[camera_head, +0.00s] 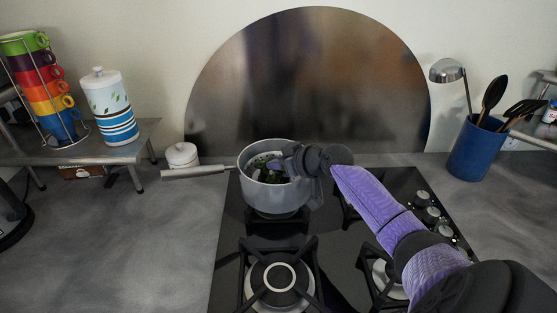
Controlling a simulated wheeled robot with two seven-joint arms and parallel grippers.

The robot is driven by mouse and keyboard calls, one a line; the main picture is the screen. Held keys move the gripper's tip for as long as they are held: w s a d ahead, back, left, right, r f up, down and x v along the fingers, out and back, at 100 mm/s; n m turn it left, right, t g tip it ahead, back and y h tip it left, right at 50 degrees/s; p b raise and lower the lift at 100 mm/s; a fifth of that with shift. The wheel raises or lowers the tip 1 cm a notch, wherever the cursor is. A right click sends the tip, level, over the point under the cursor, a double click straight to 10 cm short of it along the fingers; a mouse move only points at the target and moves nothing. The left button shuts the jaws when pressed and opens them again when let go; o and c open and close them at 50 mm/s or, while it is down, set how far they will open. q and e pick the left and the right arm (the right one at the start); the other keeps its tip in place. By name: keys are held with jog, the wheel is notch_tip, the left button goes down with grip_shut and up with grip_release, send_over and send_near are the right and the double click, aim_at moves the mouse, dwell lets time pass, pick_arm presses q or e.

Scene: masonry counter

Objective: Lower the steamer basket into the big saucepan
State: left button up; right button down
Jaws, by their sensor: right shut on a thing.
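The big saucepan (268,195) is grey, with a long handle pointing left, and stands on the back left burner of the hob. Dark green contents (262,172) show inside it, within what looks like the steamer basket; the basket's outline is mostly hidden by my gripper and the pan wall. My right gripper (288,163) reaches in from the right, over the pan's right rim, and is shut at the basket. The fingertips and the exact grip are hard to make out. My left gripper is not in view.
The black hob has a free front left burner (280,278). A small white lidded pot (182,156) stands behind the pan handle. A shelf with stacked cups (52,90) and a canister (109,106) is at left. A blue utensil holder (474,150) stands at right.

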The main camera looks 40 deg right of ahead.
jog(key=shift+f, duration=0.4)
dwell(0.3)
jog(key=shift+c, duration=1.9)
grip_release()
